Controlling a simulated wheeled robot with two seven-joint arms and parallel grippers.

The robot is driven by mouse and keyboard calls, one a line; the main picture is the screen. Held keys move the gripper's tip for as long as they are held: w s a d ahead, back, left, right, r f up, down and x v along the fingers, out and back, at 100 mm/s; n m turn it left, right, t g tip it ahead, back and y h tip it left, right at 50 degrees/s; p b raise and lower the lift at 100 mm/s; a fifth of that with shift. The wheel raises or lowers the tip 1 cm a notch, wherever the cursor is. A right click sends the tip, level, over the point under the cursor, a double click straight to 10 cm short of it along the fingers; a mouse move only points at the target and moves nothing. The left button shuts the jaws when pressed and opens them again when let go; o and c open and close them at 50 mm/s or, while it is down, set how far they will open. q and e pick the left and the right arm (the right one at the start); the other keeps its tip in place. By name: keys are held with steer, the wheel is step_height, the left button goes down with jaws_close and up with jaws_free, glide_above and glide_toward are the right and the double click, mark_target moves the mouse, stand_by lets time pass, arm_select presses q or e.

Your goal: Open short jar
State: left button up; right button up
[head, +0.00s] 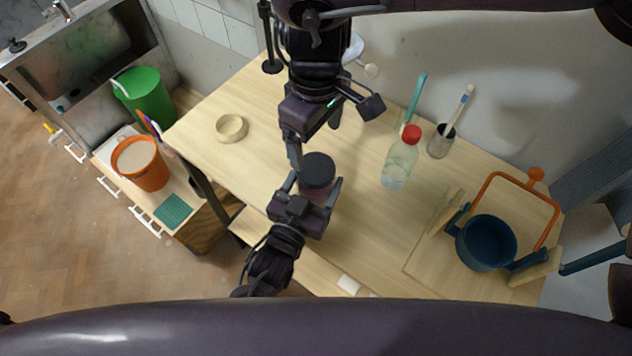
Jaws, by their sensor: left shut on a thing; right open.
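The short jar has a dark round lid (318,168) and a pinkish body (316,194), and it stands upright near the middle of the head view. My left gripper (313,188) is the lower one and is shut on the jar's body, one finger on each side. My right gripper (313,140) comes down from the top of the view and is open. Its fingers are just above and behind the lid; I cannot tell whether the nearer finger touches it. The lid sits on the jar. The lower part of the jar is hidden by my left gripper.
Right of the jar on the wooden table (365,225) stand a clear bottle with a red cap (402,158), a cup with a brush (441,141) and a blue pot (486,243). A shallow tan ring or dish (231,128) lies at left. An orange bucket (140,162) stands beyond the table.

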mark_target(316, 168)
arm_select(q)
steer(key=c, duration=0.5)
steer(key=shift+c, duration=1)
arm_select(e)
steer(key=shift+m, duration=0.3)
arm_select(q)
steer(key=shift+c, duration=0.5)
arm_select(e)
steer(key=m, duration=0.3)
steer(key=shift+f+m, duration=0.15)
steer(key=shift+m, duration=0.25)
steer(key=shift+f, duration=3.85)
